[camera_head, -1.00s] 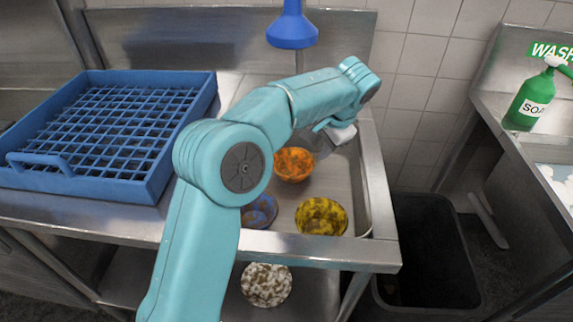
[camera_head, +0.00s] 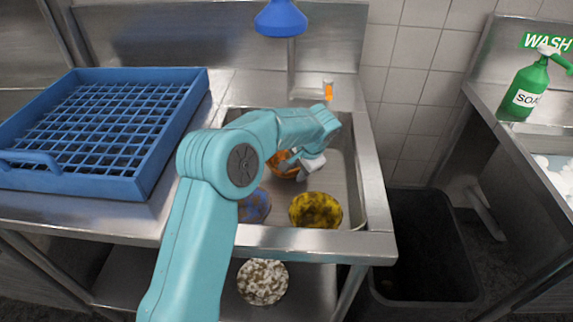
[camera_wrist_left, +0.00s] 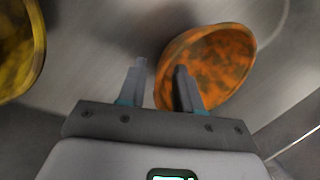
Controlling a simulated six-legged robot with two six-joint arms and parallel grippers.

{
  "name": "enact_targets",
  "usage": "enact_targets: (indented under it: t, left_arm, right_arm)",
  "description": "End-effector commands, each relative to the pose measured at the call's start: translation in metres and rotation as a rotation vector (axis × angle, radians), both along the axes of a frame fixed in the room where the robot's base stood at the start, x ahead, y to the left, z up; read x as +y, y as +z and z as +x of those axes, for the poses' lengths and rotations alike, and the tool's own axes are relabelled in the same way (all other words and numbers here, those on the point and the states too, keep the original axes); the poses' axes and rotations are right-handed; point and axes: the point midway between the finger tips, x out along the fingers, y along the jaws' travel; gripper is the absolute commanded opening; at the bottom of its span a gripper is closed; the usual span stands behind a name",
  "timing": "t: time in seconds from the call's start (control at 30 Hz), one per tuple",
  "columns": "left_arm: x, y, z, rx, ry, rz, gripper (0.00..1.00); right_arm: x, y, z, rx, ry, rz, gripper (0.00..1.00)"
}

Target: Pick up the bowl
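An orange bowl with dark patches (camera_head: 275,160) sits in the metal sink, partly hidden by my left arm. It also shows in the left wrist view (camera_wrist_left: 225,60). My left gripper (camera_head: 303,167) is over this bowl. In the left wrist view its fingers (camera_wrist_left: 163,85) are apart, with the bowl's near rim reaching between them. The right finger overlaps the bowl's opening; I cannot tell whether either finger touches it. A yellow bowl (camera_head: 315,210) and a blue bowl (camera_head: 254,207) are nearer in the sink. My right gripper is not in view.
A blue dish rack (camera_head: 100,183) stands on the counter at left. A blue spray head (camera_head: 281,18) hangs above the sink. A white-brown bowl (camera_head: 263,281) is on the lower shelf. A dark bin (camera_head: 430,250) and a green soap bottle (camera_head: 527,85) are at right.

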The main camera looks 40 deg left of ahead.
Motion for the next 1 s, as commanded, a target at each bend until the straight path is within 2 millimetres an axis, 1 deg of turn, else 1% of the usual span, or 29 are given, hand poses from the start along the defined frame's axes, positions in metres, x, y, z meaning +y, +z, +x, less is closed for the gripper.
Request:
enact_targets:
  t: [0.03,0.2,0.23,0.27,0.3,0.33,0.63,0.73,0.87,1.0]
  left_arm:
    - [0.002,-0.003,0.001,-0.002,0.001,0.001,0.34]
    - [0.002,-0.003,0.001,-0.002,0.0,0.0,0.34]
    - [0.002,-0.003,0.001,-0.002,0.0,0.0,0.31]
    - [0.002,-0.003,0.001,-0.002,0.0,0.0,0.21]
    - [0.002,-0.003,0.001,-0.002,0.0,0.0,0.08]
    - [0.002,-0.003,0.001,-0.002,0.0,0.0,0.0]
    - [0.002,-0.003,0.001,-0.002,0.001,0.001,0.0]
    - [0.002,0.003,0.001,-0.003,0.001,0.0,0.0]
    - [0.002,0.027,0.001,-0.005,0.001,0.0,0.0]
    - [0.001,0.059,0.001,-0.006,0.001,0.0,0.0]
  right_arm:
    - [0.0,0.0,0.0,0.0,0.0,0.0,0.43]
    - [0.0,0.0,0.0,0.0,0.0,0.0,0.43]
    - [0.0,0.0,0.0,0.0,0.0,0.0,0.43]
    - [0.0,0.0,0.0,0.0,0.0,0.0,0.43]
    - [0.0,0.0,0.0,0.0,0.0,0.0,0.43]
    - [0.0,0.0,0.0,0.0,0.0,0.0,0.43]
    - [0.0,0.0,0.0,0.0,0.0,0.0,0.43]
    - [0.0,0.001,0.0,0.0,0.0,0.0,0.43]
    - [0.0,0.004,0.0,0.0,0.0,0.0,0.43]
    - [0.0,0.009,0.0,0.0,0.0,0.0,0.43]
